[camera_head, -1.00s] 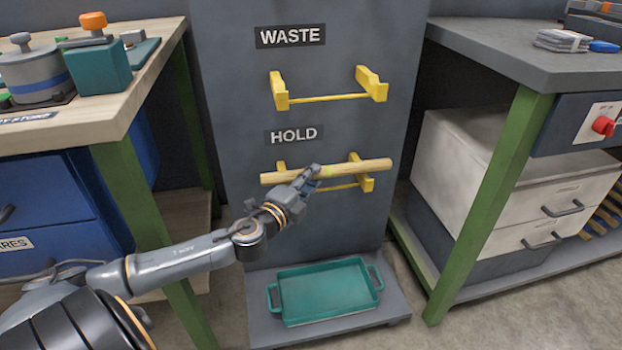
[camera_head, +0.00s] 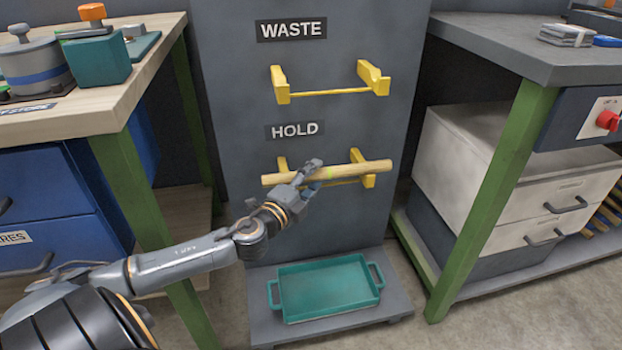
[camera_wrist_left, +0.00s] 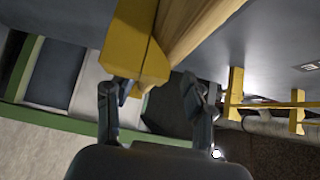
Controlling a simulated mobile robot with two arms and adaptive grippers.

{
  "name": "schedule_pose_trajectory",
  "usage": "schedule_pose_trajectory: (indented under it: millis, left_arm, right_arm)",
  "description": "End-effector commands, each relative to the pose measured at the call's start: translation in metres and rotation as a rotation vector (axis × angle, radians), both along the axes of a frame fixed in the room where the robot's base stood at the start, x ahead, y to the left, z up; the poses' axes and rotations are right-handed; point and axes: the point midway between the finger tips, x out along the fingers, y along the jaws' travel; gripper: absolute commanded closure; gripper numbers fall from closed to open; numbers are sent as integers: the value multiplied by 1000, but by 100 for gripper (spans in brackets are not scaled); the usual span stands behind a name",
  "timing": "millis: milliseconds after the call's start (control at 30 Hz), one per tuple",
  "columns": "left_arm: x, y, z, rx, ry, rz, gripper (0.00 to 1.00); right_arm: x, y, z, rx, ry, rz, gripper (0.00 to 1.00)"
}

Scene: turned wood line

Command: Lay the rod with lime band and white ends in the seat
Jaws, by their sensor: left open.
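A pale wooden rod (camera_head: 355,169) lies across the two yellow brackets of the seat (camera_head: 369,178) under the HOLD label. A faint lime mark shows on it beside my gripper; I cannot make out white ends. My left gripper (camera_head: 314,175) is open at the rod, left of its middle, and hides part of it. In the left wrist view the open fingers (camera_wrist_left: 150,93) stand apart with nothing gripped between them. The rod (camera_wrist_left: 196,24) and a yellow bracket (camera_wrist_left: 136,48) are just beyond them. My right gripper is not in view.
Empty yellow brackets (camera_head: 374,80) hang above under the WASTE label. A teal tray (camera_head: 277,309) sits on the low ledge below. A wooden-topped bench (camera_head: 100,105) stands left and a grey bench (camera_head: 490,45) right.

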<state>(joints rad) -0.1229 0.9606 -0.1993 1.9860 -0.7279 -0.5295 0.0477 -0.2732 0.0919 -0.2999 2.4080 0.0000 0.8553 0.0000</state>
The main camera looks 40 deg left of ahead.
Motion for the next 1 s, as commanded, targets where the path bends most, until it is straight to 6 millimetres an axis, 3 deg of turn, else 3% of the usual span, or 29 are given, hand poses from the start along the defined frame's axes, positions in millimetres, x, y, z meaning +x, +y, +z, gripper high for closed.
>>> schedule_pose_trajectory:
  millis: [267,1000]
  left_arm:
    - [-16,-1,-3,-1,6,0,46]
    - [-112,-9,0,-3,0,1,46]
  right_arm:
    - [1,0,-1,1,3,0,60]
    - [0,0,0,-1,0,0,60]
